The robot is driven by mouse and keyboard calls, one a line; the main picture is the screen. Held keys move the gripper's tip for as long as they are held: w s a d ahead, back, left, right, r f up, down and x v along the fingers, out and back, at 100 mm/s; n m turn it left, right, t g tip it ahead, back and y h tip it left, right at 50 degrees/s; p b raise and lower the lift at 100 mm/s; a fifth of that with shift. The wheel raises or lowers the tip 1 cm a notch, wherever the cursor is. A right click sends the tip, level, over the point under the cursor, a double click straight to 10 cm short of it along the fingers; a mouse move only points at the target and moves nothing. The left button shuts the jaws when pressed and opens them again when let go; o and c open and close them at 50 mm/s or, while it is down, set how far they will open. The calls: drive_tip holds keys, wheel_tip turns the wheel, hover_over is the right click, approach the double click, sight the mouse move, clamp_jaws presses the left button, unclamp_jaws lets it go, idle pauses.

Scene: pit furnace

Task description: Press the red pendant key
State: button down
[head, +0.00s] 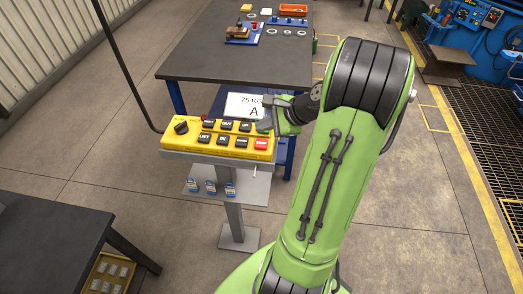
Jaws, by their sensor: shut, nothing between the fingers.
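The yellow pendant (192,143) lies on a grey stand in the middle of the head view. It carries several black keys, a black knob (181,127) at its left end, and the red key (261,144) at its lower right corner. My gripper (264,127) is shut and empty, just above the pendant's right end, a little beyond the red key in the picture. I cannot tell whether its tip touches the pendant. The red key's face is in view. A sign reading 75 KG A (246,105) stands behind the pendant, partly hidden by my gripper.
A dark table (200,62) with small parts and trays stands behind the pendant. A shelf (255,189) with several small blue-and-white items juts out below it. Another dark table (45,235) is at lower left. A black cable runs down to the pendant's left end.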

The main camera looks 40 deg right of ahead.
sight(264, 144)
drive_tip(key=shift+f+b, duration=0.85)
drive_tip(key=shift+f, duration=1)
idle(0.4)
drive_tip(key=shift+f, duration=0.4)
drive_tip(key=shift+f, duration=0.45)
idle(0.5)
drive_tip(key=shift+r+p, duration=0.85)
drive_tip(key=shift+r, duration=0.05)
wheel_tip(264, 144, up, 5)
drive_tip(key=p, duration=0.5)
drive_tip(key=shift+r, duration=0.1)
